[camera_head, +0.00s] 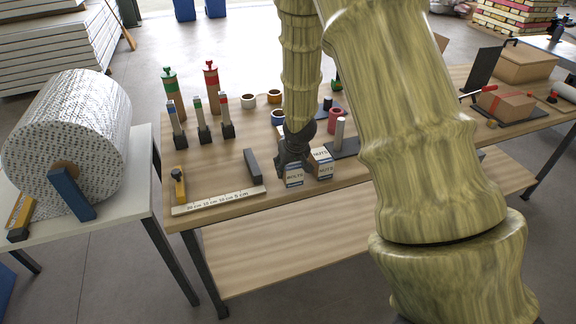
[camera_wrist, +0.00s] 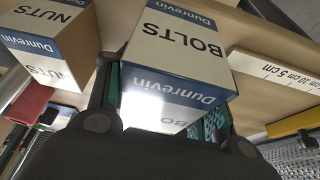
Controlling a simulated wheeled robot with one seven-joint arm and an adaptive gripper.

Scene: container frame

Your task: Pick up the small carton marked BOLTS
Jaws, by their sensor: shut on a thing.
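The small carton marked BOLTS (camera_wrist: 180,45) is white with blue bands reading "Dunrevin". In the wrist view it sits between my gripper's two fingers. My gripper (camera_wrist: 165,115) is shut on it, one finger on each side. In the head view my gripper (camera_head: 291,160) reaches down over the BOLTS carton (camera_head: 294,175) near the front edge of the table. I cannot tell whether the carton touches the table. A similar carton marked NUTS (camera_head: 322,163) stands just right of it; it also shows at the left of the wrist view (camera_wrist: 45,40).
A ruler (camera_head: 218,200) and a dark grey block (camera_head: 252,163) lie left of the cartons on the wooden table (camera_head: 215,165). Several tape rolls and upright tools stand behind.

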